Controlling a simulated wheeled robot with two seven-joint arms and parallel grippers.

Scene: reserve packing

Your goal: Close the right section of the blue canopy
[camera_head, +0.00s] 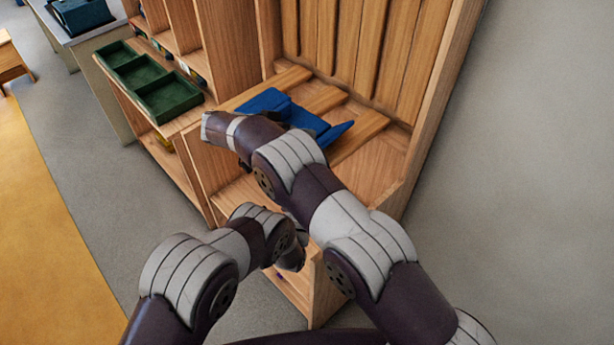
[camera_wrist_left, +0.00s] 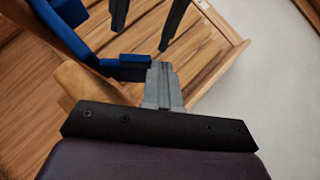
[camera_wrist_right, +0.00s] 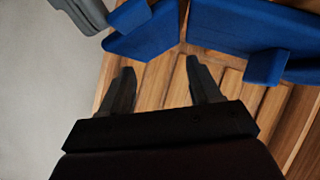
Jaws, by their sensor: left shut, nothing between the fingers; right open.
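The blue canopy (camera_head: 290,112) sits on the slatted wooden shelf of the bay, partly hidden by my right arm. Its right section (camera_head: 337,133) stands out tilted at the right end. In the right wrist view, two blue panels show, one at top left (camera_wrist_right: 142,34) and a wider one at top right (camera_wrist_right: 245,25), with a gap between them. My right gripper (camera_wrist_right: 158,68) is open and empty over the wooden slats, short of the panels. My left gripper (camera_wrist_left: 160,72) is shut and empty, close to a blue edge (camera_wrist_left: 125,66). The head view hides both sets of fingertips.
Wooden walls (camera_head: 435,90) enclose the bay at the back and right. A green divided tray (camera_head: 150,85) stands on the shelf to the left. My two arms are close together in front of the bay. Open grey floor (camera_head: 520,200) lies to the right.

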